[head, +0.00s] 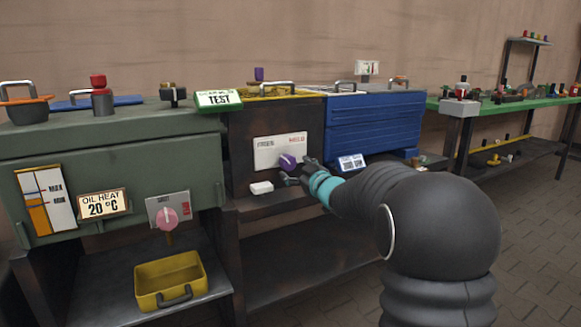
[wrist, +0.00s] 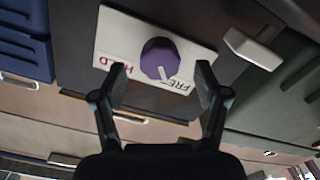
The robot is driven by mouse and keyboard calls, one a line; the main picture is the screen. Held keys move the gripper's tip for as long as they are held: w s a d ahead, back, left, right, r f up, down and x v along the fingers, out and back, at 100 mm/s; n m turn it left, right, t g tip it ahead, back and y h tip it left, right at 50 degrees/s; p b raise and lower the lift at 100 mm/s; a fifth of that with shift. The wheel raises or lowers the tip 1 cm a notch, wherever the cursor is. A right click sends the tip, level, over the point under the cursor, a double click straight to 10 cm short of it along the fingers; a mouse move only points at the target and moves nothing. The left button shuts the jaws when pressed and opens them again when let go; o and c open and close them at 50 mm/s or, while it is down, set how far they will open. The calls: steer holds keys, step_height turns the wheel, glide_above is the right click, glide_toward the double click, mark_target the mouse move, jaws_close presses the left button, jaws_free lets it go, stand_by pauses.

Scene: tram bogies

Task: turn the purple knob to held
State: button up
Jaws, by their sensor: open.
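The purple knob (head: 287,161) sits on a white plate (head: 268,152) on the dark cabinet front; the plate reads FREE at left and HELD at right in the head view. In the wrist view, which is turned over, the knob (wrist: 160,58) has a white mark pointing towards the FREE side. My gripper (wrist: 161,78) is open, its fingers apart on either side of the knob, with gaps showing between fingers and knob. In the head view my gripper (head: 298,172) is at the knob's lower right, partly hidden by my wrist.
A white block (head: 262,188) sticks out below the plate. A blue ribbed box (head: 372,122) stands to the right with a label below it. The green cabinet (head: 110,150) at left carries a pink knob (head: 167,218). A yellow bin (head: 170,282) sits on the lower shelf.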

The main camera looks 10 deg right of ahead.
mark_target(291, 165)
steer(key=shift+x, duration=1.9)
steer(key=shift+c, duration=0.2)
steer(key=c, duration=1.1)
